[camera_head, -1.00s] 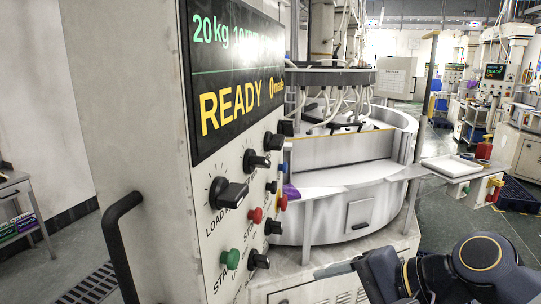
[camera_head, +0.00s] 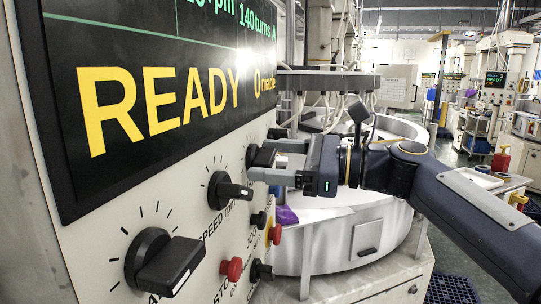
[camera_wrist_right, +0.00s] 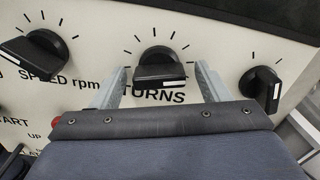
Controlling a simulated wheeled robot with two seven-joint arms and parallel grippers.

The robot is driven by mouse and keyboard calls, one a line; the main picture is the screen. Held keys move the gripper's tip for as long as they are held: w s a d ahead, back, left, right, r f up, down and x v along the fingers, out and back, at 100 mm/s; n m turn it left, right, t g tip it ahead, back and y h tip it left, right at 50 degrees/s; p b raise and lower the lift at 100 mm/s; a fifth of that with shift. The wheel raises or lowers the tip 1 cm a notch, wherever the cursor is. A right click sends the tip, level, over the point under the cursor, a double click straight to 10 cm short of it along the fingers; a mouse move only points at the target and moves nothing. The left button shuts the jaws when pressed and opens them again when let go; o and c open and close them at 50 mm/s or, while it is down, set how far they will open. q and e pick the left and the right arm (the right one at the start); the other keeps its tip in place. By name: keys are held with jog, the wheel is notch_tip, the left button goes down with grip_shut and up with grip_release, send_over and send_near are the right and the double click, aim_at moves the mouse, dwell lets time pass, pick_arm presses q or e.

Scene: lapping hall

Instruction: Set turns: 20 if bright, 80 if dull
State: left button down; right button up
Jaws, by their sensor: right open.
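The TURNS knob (camera_wrist_right: 158,68) is black with a bar grip and tick marks around it. It sits between the two fingers of my right gripper (camera_wrist_right: 161,80) in the right wrist view. The fingers are spread, with a gap on each side of the knob. In the head view the right gripper (camera_head: 264,161) reaches in from the right to this knob (camera_head: 258,155), partly covering it. The display (camera_head: 170,90) reads READY, 0 made and 140 turns. My left gripper is out of view. No piece that I can judge as bright or dull shows clearly.
The SPEED knob (camera_head: 230,192) and a larger knob (camera_head: 165,265) are nearer on the panel. A red button (camera_head: 232,268) and small black knobs sit below. The round lapping machine (camera_head: 340,235) stands behind my right arm. Another small knob (camera_wrist_right: 262,82) is close to the right finger.

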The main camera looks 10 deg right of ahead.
jog(key=shift+a, duration=0.25)
jog(key=c, duration=1)
